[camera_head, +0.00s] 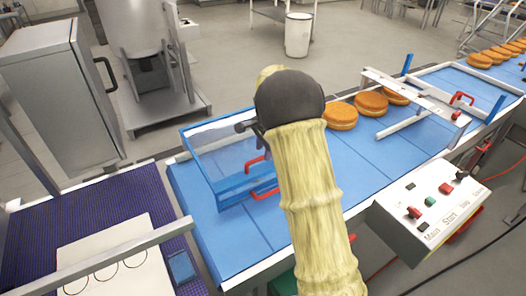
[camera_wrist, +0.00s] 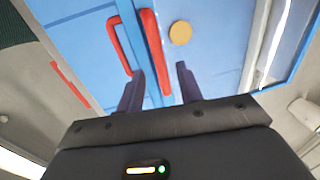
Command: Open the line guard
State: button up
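The line guard (camera_head: 228,188) is a clear box with blue edges, standing over the blue conveyor left of my arm in the head view; it looks closed. A red handle (camera_head: 256,162) shows on its front, with a second red bar below, perhaps a reflection. In the wrist view a red handle (camera_wrist: 155,50) runs up between the fingers of my gripper (camera_wrist: 160,70), with another red bar (camera_wrist: 118,45) to its left. The fingers are apart, with no clear grip on the handle. My arm hides most of the gripper in the head view.
Several round buns (camera_head: 340,116) lie on the belt behind my arm. A second frame with a red handle (camera_head: 461,98) stands farther right. A control box (camera_head: 432,205) with buttons is at the right. A purple belt (camera_head: 130,205) lies left, and a grey cabinet (camera_head: 65,95) stands behind it.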

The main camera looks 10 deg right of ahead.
jog(key=shift+w+f, duration=0.25)
jog(key=shift+f, duration=0.95)
grip_shut()
jog(key=shift+a+r, duration=0.1)
